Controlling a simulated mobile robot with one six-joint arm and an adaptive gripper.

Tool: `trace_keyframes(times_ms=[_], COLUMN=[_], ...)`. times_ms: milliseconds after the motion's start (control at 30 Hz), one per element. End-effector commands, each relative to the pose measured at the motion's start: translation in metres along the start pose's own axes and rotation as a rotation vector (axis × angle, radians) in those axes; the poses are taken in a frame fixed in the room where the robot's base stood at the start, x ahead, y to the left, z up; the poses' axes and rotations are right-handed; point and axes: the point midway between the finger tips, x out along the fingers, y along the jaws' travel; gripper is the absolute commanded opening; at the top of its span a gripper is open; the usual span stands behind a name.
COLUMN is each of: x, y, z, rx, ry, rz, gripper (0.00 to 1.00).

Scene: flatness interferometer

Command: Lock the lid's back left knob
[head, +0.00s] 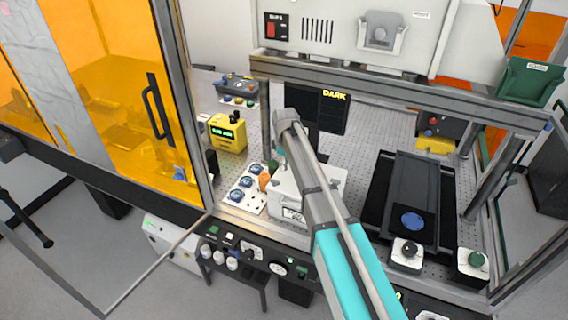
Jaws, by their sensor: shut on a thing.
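A white box with a pale lid (330,181) stands on the perforated bench, partly covered by my arm. My gripper (279,154) points down at the box's back left corner, mostly hidden behind my own wrist. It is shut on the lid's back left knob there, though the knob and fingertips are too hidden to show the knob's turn. A small dark green piece (273,166) shows just below the gripper, and an orange round piece (264,182) sits at the box's left side; I cannot tell whether either belongs to the lid.
A white plate with blue-topped round parts (241,196) lies left of the box. A yellow meter (228,134) stands behind it. A dark stage with a blue disc (413,221) is at right. A frame beam (400,88) crosses above; an open orange door (120,90) is left.

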Motion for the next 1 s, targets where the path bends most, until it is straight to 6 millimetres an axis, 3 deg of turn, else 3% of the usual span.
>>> trace_keyframes(times_ms=[367, 1000], x=[0.0001, 0.0002], y=[0.0017, 0.0021], z=[0.0003, 0.0012], rx=[0.167, 0.75], ry=[0.002, 0.002], rz=[0.003, 0.003], gripper=[0.04, 0.04])
